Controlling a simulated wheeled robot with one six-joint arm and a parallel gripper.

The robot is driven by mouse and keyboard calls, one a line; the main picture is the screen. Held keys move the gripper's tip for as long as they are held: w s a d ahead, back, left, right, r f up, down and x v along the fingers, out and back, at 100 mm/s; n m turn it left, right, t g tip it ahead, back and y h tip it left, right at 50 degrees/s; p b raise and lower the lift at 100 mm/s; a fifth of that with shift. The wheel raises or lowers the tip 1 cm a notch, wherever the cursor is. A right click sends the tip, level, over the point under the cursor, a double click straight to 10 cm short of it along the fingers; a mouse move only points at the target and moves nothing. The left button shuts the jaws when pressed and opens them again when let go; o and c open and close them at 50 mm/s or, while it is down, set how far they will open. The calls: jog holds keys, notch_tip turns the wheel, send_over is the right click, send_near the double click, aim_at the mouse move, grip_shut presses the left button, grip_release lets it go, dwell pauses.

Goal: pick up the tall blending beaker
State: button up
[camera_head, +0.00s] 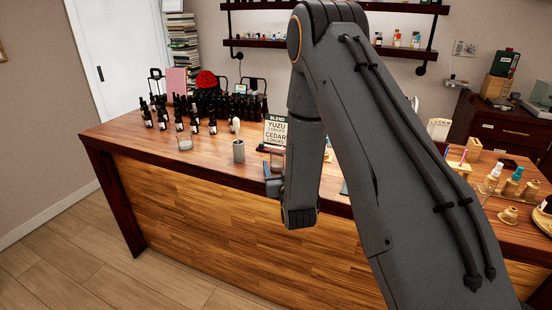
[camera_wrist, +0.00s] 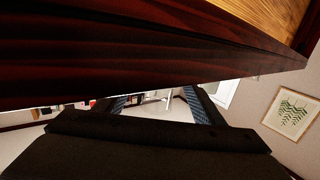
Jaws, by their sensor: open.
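No vessel is plainly a tall blending beaker; part of the table is hidden behind my arm. A small clear glass vessel (camera_head: 185,143) stands on the wooden table, left of a grey-green cup (camera_head: 238,151) with a pale-tipped thing standing in it. Either could be a container for blending; I cannot tell. My gripper (camera_wrist: 156,102) is open and empty in the wrist view, its two dark fingers spread apart. In the head view my wrist hangs by the table's front edge, right of the cup, and the fingers are not clear. Neither vessel shows in the wrist view.
Several dark dropper bottles (camera_head: 195,125) stand at the table's back left. The table's dark edge (camera_wrist: 120,50) lies close across the wrist view. Wooden holders (camera_head: 508,187) stand at right. The table's front left is clear.

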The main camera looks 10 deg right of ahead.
aim_at(279, 165)
jog(key=shift+w+p, duration=0.5)
jog(key=shift+w, duration=1.05)
jog(key=c, duration=1.2)
jog(key=shift+r, duration=0.15)
